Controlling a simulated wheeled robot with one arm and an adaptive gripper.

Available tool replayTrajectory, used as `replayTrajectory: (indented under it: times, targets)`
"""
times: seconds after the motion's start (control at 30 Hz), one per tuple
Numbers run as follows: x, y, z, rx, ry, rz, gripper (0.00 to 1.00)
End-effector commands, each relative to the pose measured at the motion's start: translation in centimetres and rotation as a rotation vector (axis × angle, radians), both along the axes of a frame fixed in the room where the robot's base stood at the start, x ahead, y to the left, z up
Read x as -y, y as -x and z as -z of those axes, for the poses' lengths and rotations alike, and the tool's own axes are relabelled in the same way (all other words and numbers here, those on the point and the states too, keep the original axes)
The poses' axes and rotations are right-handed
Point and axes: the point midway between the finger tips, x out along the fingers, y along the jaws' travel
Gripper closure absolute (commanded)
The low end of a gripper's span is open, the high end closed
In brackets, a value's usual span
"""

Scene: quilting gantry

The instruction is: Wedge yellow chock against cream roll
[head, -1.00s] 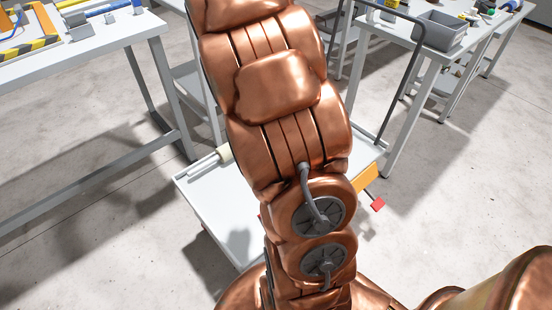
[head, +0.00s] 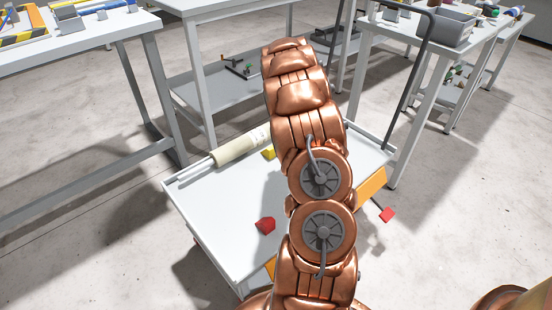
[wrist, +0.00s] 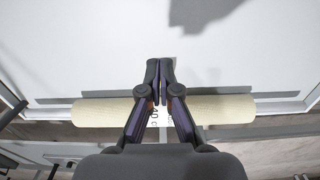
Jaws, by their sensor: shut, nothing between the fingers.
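The cream roll (head: 240,147) lies on a rod along the far left edge of the white cart top (head: 215,205). The small yellow chock (head: 268,153) is close to the roll's near side, partly hidden by my arm; I cannot tell if they touch. In the wrist view the cream roll (wrist: 100,112) runs across the picture, its middle covered by my gripper (wrist: 160,66). My gripper is shut and empty, its tips over the white surface just past the roll. The yellow chock is not clearly visible there. In the head view my arm hides the gripper.
A red block (head: 265,225) lies on the near part of the cart top. An orange panel (head: 371,187) and a red-ended handle (head: 387,214) are at the cart's right side. A workbench (head: 80,40) stands left, and a table with a grey bin (head: 444,28) stands right.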

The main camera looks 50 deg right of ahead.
Motion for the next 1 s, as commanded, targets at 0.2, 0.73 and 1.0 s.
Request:
replayTrajectory:
  times: [0.2,0.73,1.0]
  targets:
    - [0.2,0.1,2.0,-0.001,-0.001,-0.002,1.0]
    - [0.3,-0.3,10.6,0.002,0.001,-0.002,1.0]
    - [0.5,-2.6,10.3,0.004,0.002,-0.003,1.0]
